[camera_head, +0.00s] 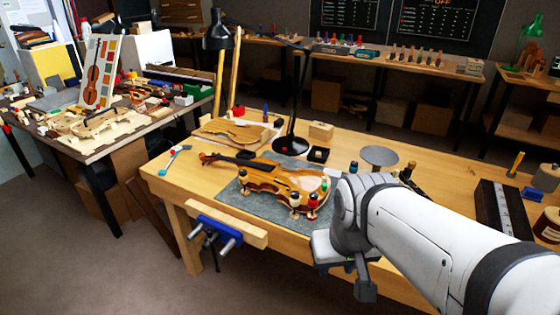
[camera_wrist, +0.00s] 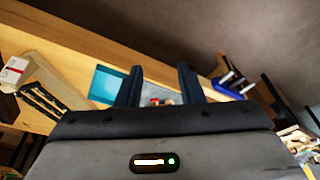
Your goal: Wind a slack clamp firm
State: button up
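A varnished violin (camera_head: 262,178) lies on a grey mat (camera_head: 232,192) on the bench. Several small spool clamps stand along its near right edge, among them a red-topped clamp (camera_head: 312,200), a pale one (camera_head: 295,201) beside it and a green-topped one (camera_head: 325,186). I cannot tell which is slack. My gripper (camera_wrist: 160,88) is open, its two dark fingers apart with nothing between them. Small red and pale shapes show far beyond the fingertips in the wrist view. In the head view my arm is right of the violin, apart from the clamps, and hides part of the bench.
A blue vise (camera_head: 215,230) with a wooden jaw sticks out from the bench's front edge. A black lamp (camera_head: 291,142) stands behind the violin, near a round grey disc (camera_head: 379,156). A pale violin plate (camera_head: 232,131) lies at the back left. A teal tray shows in the wrist view (camera_wrist: 106,84).

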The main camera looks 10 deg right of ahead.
jog(key=n+t+y+b, duration=0.1)
jog(key=t+b, duration=1.3)
jog(key=b, duration=1)
send_near(296, 197)
jog(key=w+d+f, duration=0.1)
jog(key=w+f, duration=0.1)
jog(key=w, duration=0.1)
jog(key=shift+w+a+r+n+t+y+b, duration=0.2)
jog(key=shift+w+a+n+t+y+b, duration=0.1)
jog(key=shift+w+t+y+b, duration=0.4)
jog(key=w, duration=0.4)
jog(key=w+a, duration=0.1)
jog(key=w, duration=0.2)
jog(key=shift+w+r+b, duration=0.1)
jog(key=shift+r+b, duration=0.05)
jog(key=shift+b, duration=0.2)
jog(key=shift+c, duration=0.2)
jog(key=c, duration=0.6)
